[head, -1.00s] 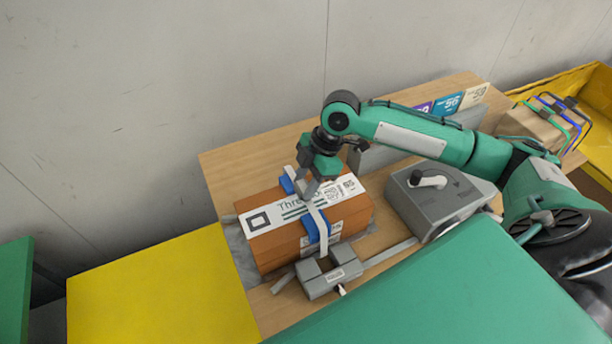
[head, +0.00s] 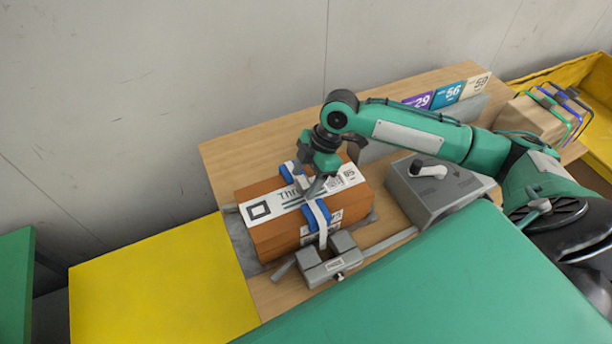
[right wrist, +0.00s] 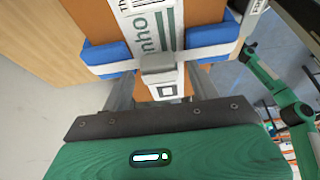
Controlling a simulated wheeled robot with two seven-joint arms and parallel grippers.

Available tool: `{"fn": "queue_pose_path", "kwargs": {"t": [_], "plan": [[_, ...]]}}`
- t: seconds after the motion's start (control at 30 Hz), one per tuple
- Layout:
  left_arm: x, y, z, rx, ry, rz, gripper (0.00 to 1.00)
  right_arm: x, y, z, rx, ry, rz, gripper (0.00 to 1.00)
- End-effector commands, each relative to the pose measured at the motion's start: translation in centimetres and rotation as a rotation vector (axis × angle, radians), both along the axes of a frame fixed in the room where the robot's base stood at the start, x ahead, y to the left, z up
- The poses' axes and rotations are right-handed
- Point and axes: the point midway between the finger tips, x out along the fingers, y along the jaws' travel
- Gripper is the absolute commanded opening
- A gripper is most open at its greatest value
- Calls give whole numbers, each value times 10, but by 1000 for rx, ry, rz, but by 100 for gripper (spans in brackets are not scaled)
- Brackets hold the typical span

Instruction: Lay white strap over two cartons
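The orange-brown cartons (head: 277,237) sit together on the wooden table, with a printed white label (head: 283,205) on top; the split between them is hard to see. A white strap (head: 322,237) lies crosswise over them, passing over blue edge pieces (head: 317,214) on both sides. In the right wrist view the strap (right wrist: 112,67) spans between the blue pieces, with a grey block (right wrist: 157,63) at its middle. My left gripper is out of view.
Numbered cards (head: 448,93) stand behind. A yellow surface (head: 160,290) lies left.

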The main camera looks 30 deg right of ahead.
Motion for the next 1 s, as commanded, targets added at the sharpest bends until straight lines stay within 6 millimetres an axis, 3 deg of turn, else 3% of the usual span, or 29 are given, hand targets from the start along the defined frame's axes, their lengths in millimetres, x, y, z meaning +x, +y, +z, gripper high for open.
{"fn": "queue_pose_path", "kwargs": {"t": [0.27, 0.7, 1.0], "plan": [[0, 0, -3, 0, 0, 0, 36, 0, -5, 9, -1, 0, -1, 61], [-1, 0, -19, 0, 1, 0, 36, -1, -41, 95, -1, -5, -2, 61], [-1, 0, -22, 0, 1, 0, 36, -3, -53, 125, 0, 0, 0, 61]]}}
